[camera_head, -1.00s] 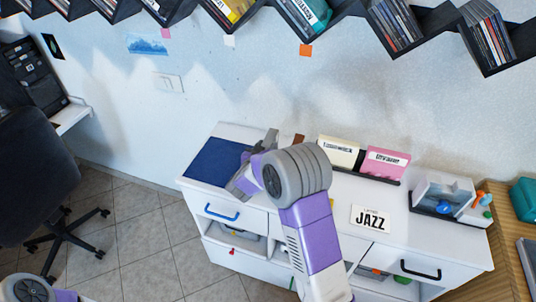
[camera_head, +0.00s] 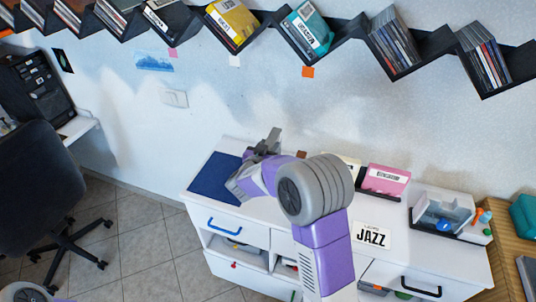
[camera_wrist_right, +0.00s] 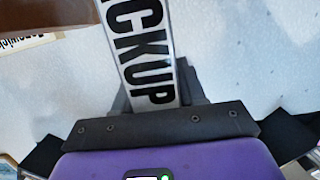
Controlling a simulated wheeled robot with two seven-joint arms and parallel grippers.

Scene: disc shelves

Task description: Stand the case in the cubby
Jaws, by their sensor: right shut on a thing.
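In the head view the case is hard to make out. A black zigzag shelf (camera_head: 351,29) runs along the wall above, with slanted V-shaped cubbies, well apart from the gripper. Which cubby the task means cannot be told. Only a piece of my left arm shows at the bottom left; its gripper is out of view.
The blue mat (camera_head: 214,177) lies on the white cabinet (camera_head: 310,158). A pink case (camera_head: 386,179) stands behind a JAZZ card (camera_head: 371,235); a clear bin (camera_head: 443,213) is at the right. Yellow (camera_head: 232,22) and teal (camera_head: 307,30) cases and several discs fill shelf cubbies.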

